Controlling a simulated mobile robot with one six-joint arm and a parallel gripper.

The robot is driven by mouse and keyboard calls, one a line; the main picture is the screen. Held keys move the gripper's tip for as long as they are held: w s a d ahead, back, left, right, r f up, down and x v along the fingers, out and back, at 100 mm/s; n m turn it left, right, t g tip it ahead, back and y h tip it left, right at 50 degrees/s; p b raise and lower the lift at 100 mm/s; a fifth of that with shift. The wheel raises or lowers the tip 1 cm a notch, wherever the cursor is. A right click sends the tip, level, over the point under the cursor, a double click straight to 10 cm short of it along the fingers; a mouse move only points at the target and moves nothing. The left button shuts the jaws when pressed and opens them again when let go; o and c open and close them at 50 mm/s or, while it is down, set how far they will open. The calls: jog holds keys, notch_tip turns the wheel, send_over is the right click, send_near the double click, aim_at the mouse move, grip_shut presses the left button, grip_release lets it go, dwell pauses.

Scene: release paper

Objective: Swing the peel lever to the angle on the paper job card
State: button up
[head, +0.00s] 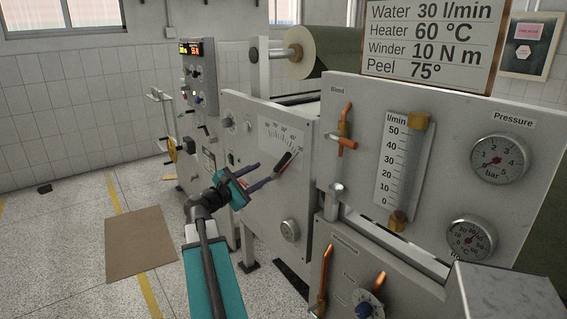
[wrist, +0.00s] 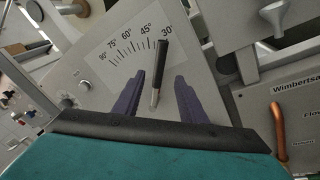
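The peel lever (head: 286,160) has a black grip on a metal stem and is mounted on a light grey panel. In the wrist view the lever (wrist: 161,62) points up the picture, close to the 30° label of the white angle scale (wrist: 118,45), which runs from 30° to 90°. My gripper (head: 267,171) is in front of the panel, its purple fingers apart. In the wrist view the fingers of my gripper (wrist: 159,76) stand on either side of the lever, with gaps on both sides. The job card (head: 428,45) reads Peel 75°.
To the right, another panel carries an orange bleed valve (head: 346,142), a flow tube (head: 408,165) and a pressure gauge (head: 500,159). A brown mat (head: 139,243) lies on the open floor at the left.

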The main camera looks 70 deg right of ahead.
aim_at(281, 163)
dwell(0.3)
jog(key=p+x, duration=0.2)
jog(key=x, duration=1.1)
jog(key=shift+s+d+f, duration=0.1)
jog(key=shift+d+f, duration=0.05)
jog(key=shift+d, duration=0.2)
grip_shut()
